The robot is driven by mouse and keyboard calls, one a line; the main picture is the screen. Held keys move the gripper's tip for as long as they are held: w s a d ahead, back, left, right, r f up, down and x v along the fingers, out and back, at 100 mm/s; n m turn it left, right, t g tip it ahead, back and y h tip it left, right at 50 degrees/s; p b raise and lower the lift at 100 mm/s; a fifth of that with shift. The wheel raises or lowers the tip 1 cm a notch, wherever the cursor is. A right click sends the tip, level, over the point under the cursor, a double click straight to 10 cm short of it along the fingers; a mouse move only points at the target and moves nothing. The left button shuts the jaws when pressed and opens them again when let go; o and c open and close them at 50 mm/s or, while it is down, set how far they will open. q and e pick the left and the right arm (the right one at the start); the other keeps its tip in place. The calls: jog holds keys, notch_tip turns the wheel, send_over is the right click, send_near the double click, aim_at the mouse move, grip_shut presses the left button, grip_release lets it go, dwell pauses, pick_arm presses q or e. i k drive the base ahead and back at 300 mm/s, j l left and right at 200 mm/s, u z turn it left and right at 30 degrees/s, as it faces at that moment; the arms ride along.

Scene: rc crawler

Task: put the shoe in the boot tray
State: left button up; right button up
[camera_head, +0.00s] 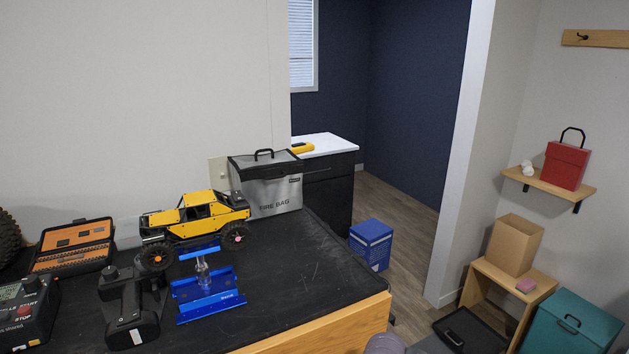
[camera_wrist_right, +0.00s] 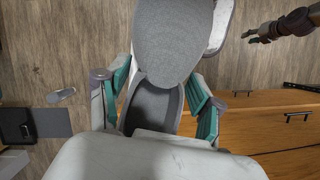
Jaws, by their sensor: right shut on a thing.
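In the right wrist view my right gripper (camera_wrist_right: 155,88), with grey and teal fingers, is shut on a grey shoe (camera_wrist_right: 170,45) with a pale sole edge. The shoe hangs above the wood floor, and part of it is hidden by the gripper. A dark, shallow tray-like thing (camera_head: 487,326) lies on the floor at the lower right of the head view; it looks like the boot tray. A dark arm end at the upper right of the wrist view looks like my left gripper (camera_wrist_right: 252,37); its finger opening is unclear.
A wooden stool (camera_head: 530,292) with a cardboard box (camera_head: 515,245) and a teal box (camera_head: 570,325) stand at the lower right. A blue box (camera_head: 371,244) is on the floor. The black-topped bench (camera_head: 300,285) holds a yellow crawler (camera_head: 200,215) and tools.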

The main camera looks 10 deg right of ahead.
aim_at(463, 332)
jog(key=l+u, duration=0.25)
jog(key=l, duration=0.8)
jog(key=l+u, duration=0.25)
jog(key=l, duration=0.8)
jog(key=k+l+u, duration=0.2)
jog(key=l, duration=0.8)
jog(key=i+l+u, duration=0.15)
jog(key=l, duration=0.6)
jog(key=l+u, duration=0.1)
jog(key=l, duration=0.65)
jog(key=i+l+u, duration=0.15)
jog(key=l, duration=0.6)
